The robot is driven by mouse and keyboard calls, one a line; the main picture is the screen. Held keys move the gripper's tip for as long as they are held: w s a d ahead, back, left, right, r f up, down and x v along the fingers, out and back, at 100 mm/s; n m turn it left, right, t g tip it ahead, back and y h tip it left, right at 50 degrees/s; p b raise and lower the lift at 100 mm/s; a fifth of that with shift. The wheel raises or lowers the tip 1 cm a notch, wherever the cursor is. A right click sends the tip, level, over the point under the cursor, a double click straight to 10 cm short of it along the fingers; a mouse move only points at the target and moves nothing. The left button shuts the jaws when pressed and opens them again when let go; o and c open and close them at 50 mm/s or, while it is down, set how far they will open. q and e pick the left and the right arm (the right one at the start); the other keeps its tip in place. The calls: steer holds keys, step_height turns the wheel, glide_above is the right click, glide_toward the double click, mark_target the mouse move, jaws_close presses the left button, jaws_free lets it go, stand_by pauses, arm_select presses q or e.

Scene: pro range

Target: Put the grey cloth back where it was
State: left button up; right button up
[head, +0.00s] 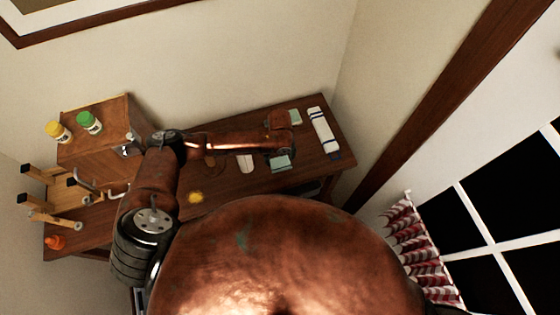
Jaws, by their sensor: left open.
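A small grey-green folded cloth (280,164) lies on the wooden table, just below the end of my left arm in the picture. A similar pale grey-green piece (295,117) lies just beyond the arm's end. I cannot tell for sure which one is the grey cloth. My left gripper (287,150) is open, small and dark against the table, close to the nearer cloth. I cannot tell whether it touches it. Its fingers are hard to make out. My right gripper is not in view.
A white cloth with blue stripes (323,133) lies at the table's right end. A white item (245,163) and a yellow item (195,197) lie on the table (225,178). A wooden box (95,145) at left bears a yellow-capped jar (58,131) and a green-capped jar (89,122).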

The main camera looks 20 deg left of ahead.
mark_target(280, 160)
arm_select(q)
step_height(280, 160, up, 4)
steer(key=shift+r+b, duration=0.25)
steer(key=shift+b, duration=0.25)
steer(key=shift+r, duration=0.6)
steer(key=shift+f, duration=0.1)
